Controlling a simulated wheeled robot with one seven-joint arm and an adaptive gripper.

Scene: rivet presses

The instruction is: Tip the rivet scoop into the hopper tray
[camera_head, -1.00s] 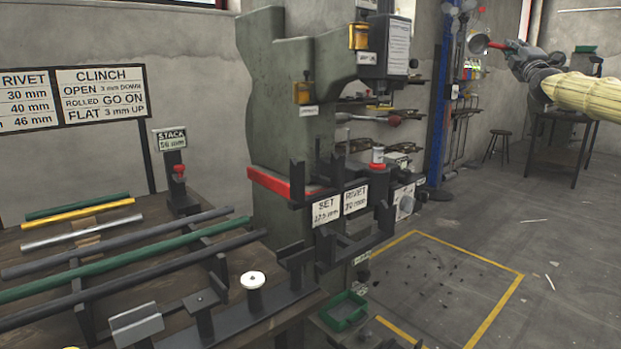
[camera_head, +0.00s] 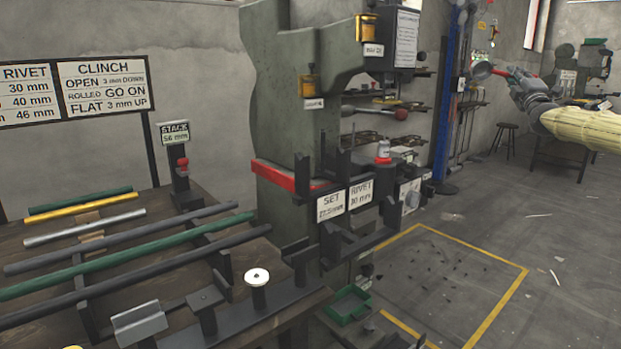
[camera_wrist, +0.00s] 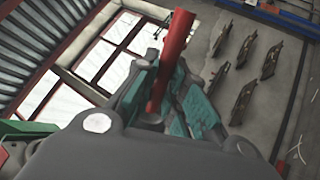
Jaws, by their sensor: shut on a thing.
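My gripper (camera_head: 524,88) is at the upper right of the head view, shut on the red handle of the rivet scoop (camera_head: 482,70). The scoop's grey bowl is at the left end of the handle, held in the air well away from the press. In the wrist view, the red handle (camera_wrist: 174,60) stands out between my gripper's teal-padded jaws (camera_wrist: 160,95); the bowl is not visible there. I cannot tell what is in the bowl. A green open tray (camera_head: 347,305), possibly the hopper tray, sits low at the foot of the press, far below and left of my gripper.
The grey-green rivet press (camera_head: 285,100) stands mid-view with a red bar (camera_head: 285,178) and set signs. A bench with coloured rods (camera_head: 130,262) fills the left. Yellow-marked floor (camera_head: 495,315) lies right of the press. A stool (camera_head: 503,138) stands behind.

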